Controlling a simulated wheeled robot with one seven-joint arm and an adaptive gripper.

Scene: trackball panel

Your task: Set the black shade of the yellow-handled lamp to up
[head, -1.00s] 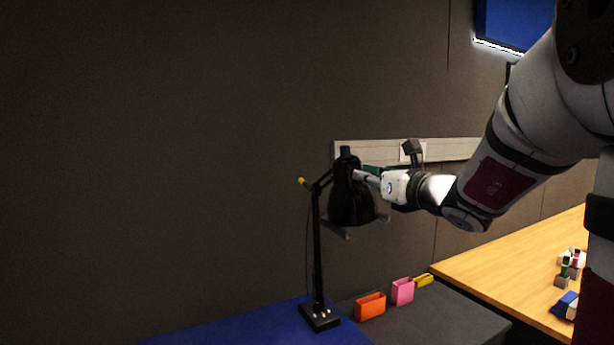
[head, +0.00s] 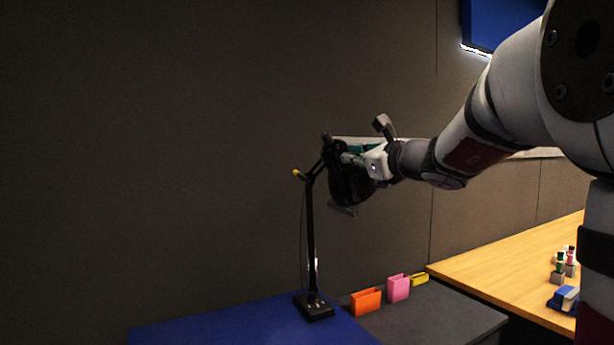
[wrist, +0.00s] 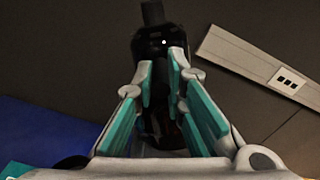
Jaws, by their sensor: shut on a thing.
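The lamp stands on a blue surface, with a black base (head: 314,307), an upright black post (head: 310,235) and a small yellow handle (head: 297,173) at the top left. Its black shade (head: 350,188) hangs from the arm to the right of the post, its narrow end up and slightly left, its wide end down, tilted. My gripper (head: 345,157) comes from the right and is shut on the shade near its upper part. In the wrist view the shade (wrist: 158,45) is between and beyond the teal-padded fingers (wrist: 160,78); its lower part is partly hidden by them.
An orange box (head: 365,301), a pink box (head: 398,288) and a yellow box (head: 420,279) stand on a dark grey surface right of the lamp. A wooden table (head: 500,275) with small items is at the right. A wall with a pale rail (wrist: 250,62) is behind.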

